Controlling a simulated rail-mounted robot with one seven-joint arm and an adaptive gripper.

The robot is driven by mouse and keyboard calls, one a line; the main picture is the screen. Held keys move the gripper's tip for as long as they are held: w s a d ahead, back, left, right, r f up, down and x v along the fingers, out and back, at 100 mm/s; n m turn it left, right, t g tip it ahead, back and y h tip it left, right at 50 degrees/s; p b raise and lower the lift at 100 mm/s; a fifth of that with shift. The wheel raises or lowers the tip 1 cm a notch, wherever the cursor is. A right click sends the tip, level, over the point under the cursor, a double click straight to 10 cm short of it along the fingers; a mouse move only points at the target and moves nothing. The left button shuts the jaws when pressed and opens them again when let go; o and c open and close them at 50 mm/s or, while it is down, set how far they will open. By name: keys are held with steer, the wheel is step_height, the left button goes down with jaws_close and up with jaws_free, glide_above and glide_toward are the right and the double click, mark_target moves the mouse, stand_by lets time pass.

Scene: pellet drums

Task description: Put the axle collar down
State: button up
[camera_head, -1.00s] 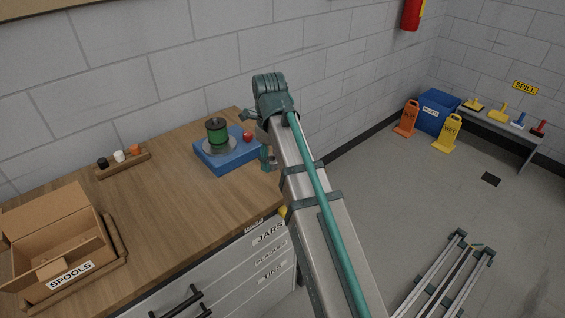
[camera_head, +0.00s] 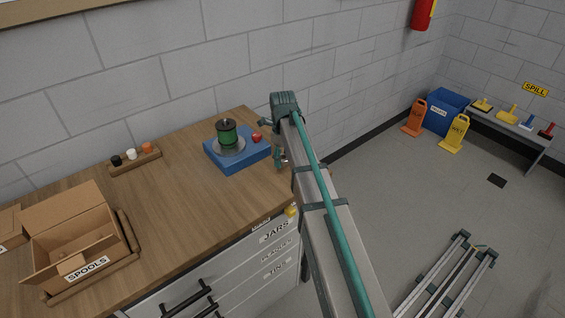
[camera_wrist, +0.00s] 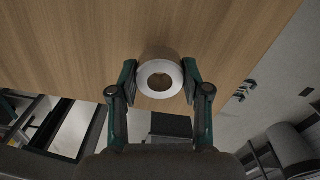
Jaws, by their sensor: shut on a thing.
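The axle collar (camera_wrist: 160,79) is a white ring with a round hole, seen in the wrist view between the two fingertips of my gripper (camera_wrist: 160,82). My gripper is shut on it, one finger on each side. Bare wooden worktop (camera_wrist: 90,38) shows behind the collar. I cannot tell whether the collar touches the wood. In the head view my gripper (camera_head: 280,156) is beside the worktop's right end, partly hidden by my arm, and the collar cannot be made out clearly.
A blue scale-like base (camera_head: 236,160) with a green spool (camera_head: 227,133) and a red knob (camera_head: 256,138) stands left of my gripper. A small wooden rack (camera_head: 135,160) and an open SPOOLS carton (camera_head: 75,245) stand farther left. The worktop's middle is clear.

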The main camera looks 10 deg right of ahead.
mark_target(283, 170)
steer(key=shift+f, duration=1.4)
steer(key=shift+f, duration=0.15)
steer(key=o, duration=1.2)
steer(key=shift+c, duration=0.2)
step_height(283, 170, up, 12)
steer(key=b, duration=0.2)
steer(key=shift+r, duration=0.2)
